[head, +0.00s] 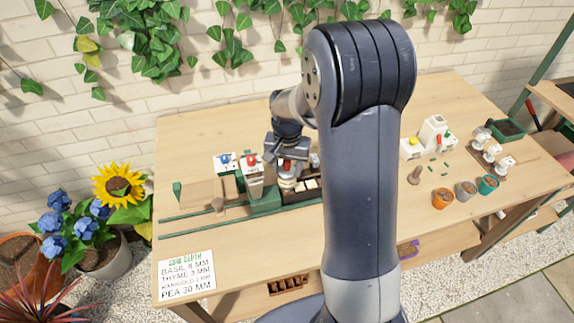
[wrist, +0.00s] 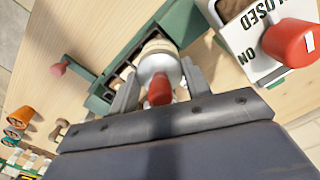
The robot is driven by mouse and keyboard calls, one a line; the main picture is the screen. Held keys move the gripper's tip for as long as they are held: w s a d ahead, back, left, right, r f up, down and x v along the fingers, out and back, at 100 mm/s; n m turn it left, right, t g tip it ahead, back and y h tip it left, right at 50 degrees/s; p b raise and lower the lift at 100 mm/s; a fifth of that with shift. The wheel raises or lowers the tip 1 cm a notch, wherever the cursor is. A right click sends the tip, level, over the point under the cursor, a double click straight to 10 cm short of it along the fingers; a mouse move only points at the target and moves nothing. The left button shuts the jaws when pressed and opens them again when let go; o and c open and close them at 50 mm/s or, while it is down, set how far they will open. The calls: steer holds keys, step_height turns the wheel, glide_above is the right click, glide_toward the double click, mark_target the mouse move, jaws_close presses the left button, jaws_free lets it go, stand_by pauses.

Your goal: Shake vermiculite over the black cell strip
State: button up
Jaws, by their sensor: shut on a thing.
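My gripper (head: 288,167) is shut on a pale shaker with a wooden-coloured band and a red part (head: 286,181). In the wrist view the shaker (wrist: 158,62) sits between the two grey fingers of my gripper (wrist: 160,85). The black cell strip (head: 314,196) lies in front of and just right of the shaker in the head view, partly hidden by my arm. Some of its cells look pale inside. The shaker is over or beside the strip's left end; I cannot tell its height or whether grains are falling.
A green track (head: 264,201) runs left from the strip. A white dispenser with a red knob (head: 252,170) stands close by on the left; its CLOSED/ON plate (wrist: 268,72) is near my gripper. Several small pots, including an orange one (head: 442,199), stand on the right.

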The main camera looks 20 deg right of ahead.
steer(key=shift+d, duration=0.1)
steer(key=shift+d, duration=0.5)
steer(key=shift+a, duration=1.2)
steer(key=shift+d, duration=1.25)
steer(key=d, duration=0.2)
steer(key=shift+d+b, duration=0.3)
